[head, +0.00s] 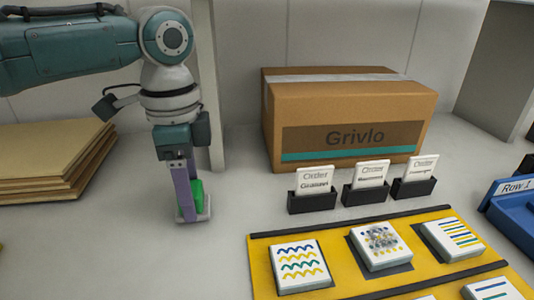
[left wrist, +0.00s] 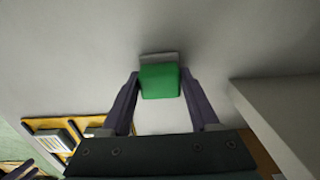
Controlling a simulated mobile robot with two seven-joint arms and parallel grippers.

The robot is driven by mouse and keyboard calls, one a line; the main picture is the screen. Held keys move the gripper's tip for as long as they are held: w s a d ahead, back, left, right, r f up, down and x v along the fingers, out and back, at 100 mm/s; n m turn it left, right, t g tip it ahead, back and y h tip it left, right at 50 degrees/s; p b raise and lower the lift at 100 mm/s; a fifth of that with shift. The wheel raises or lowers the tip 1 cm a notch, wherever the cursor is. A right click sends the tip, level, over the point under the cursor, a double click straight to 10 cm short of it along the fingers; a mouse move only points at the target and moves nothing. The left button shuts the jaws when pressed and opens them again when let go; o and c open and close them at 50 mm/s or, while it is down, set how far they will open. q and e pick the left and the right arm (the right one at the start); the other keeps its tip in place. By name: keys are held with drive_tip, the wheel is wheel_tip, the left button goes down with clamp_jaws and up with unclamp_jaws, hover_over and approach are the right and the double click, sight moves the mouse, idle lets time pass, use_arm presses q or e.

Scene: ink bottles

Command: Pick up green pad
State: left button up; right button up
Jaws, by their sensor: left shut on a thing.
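The green pad (left wrist: 160,82) is between the fingers of my left gripper (left wrist: 160,88) in the left wrist view, with a light grey piece (left wrist: 158,57) at its far side. In the head view, my left gripper (head: 190,205) points down with its purple fingers around the green pad (head: 197,192). The light base (head: 206,212) under the pad is low, at or close to the table; I cannot tell whether it touches. A finger hides part of the pad.
A cardboard box (head: 350,105) stands at the back. Order cards (head: 315,181) stand in black holders in front of it. A yellow mat (head: 262,262) holds several patterned tiles. Stacked boards (head: 50,160) lie at left, a blue bin (head: 515,222) at right. Table space left of the mat is clear.

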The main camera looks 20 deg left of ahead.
use_arm(q)
wheel_tip(320, 180, up, 4)
drive_tip(key=shift+f+p, duration=0.1)
drive_tip(key=shift+p, duration=0.35)
drive_tip(key=s+d, duration=0.3)
drive_tip(key=s, duration=0.2)
drive_tip(key=s+d+p, duration=0.1)
drive_tip(key=s+d, duration=0.2)
drive_tip(key=s, duration=0.2)
drive_tip(key=s+d+p, duration=0.1)
drive_tip(key=s+d, duration=0.2)
drive_tip(key=s, duration=0.2)
drive_tip(key=shift+s+d+f, duration=0.15)
drive_tip(key=shift+d+f, duration=0.05)
drive_tip(key=shift+f, duration=0.05)
